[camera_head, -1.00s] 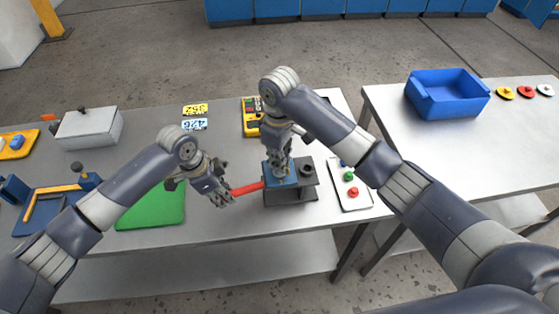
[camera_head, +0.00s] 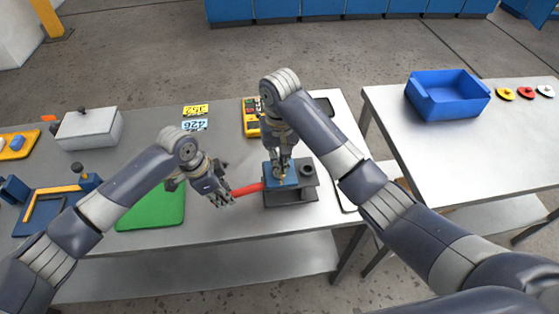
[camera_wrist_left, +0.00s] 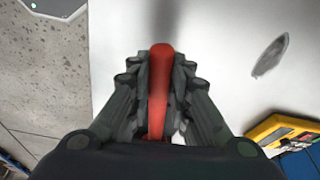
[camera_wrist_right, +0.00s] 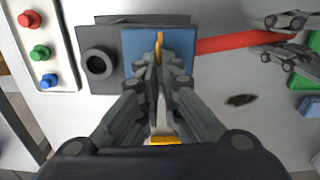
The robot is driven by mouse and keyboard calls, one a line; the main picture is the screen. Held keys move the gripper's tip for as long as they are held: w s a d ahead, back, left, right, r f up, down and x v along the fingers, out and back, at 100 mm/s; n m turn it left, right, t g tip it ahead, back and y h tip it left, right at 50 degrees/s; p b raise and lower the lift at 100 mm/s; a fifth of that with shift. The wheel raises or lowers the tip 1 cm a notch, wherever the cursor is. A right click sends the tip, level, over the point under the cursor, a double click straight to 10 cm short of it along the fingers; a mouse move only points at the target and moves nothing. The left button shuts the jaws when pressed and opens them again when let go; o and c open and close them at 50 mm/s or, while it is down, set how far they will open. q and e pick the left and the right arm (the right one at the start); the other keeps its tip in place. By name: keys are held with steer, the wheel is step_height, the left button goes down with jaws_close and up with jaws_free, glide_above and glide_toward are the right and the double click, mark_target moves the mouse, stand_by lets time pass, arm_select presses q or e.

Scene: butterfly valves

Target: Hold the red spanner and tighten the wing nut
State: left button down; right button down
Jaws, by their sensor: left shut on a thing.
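The red spanner (camera_head: 247,188) runs from my left gripper (camera_head: 226,198) to the blue-topped block (camera_head: 275,180) on the table. My left gripper is shut on its handle, which also shows between the fingers in the left wrist view (camera_wrist_left: 159,85). My right gripper (camera_head: 281,178) points down over the blue block. In the right wrist view its fingers (camera_wrist_right: 160,80) stand close on either side of the brass-yellow wing nut (camera_wrist_right: 159,45), with one wing seen edge-on. Whether they press on it is unclear. The spanner's far end is hidden at the block.
A dark ring (camera_wrist_right: 99,64) stands beside the blue block. A white tray with red, green and blue knobs (camera_wrist_right: 41,52) lies nearby. A green mat (camera_head: 150,208), a grey lidded box (camera_head: 90,128) and a yellow meter (camera_head: 251,122) are on the table. A blue bin (camera_head: 448,95) stands right.

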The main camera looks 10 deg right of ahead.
arm_select(q)
steer(key=shift+d, duration=0.1)
arm_select(e)
steer(key=shift+s+f+m, duration=0.1)
steer(key=shift+f+m, duration=0.1)
steer(key=shift+m, duration=0.3)
steer(key=c, duration=1.4)
jaws_free()
steer(key=shift+c, duration=0.2)
steer(key=shift+r, duration=0.15)
steer(key=shift+r, duration=0.25)
step_height(320, 180, up, 11)
steer(key=shift+r, duration=0.15)
arm_select(q)
steer(key=c, duration=1.5)
jaws_free()
steer(key=shift+r, duration=0.1)
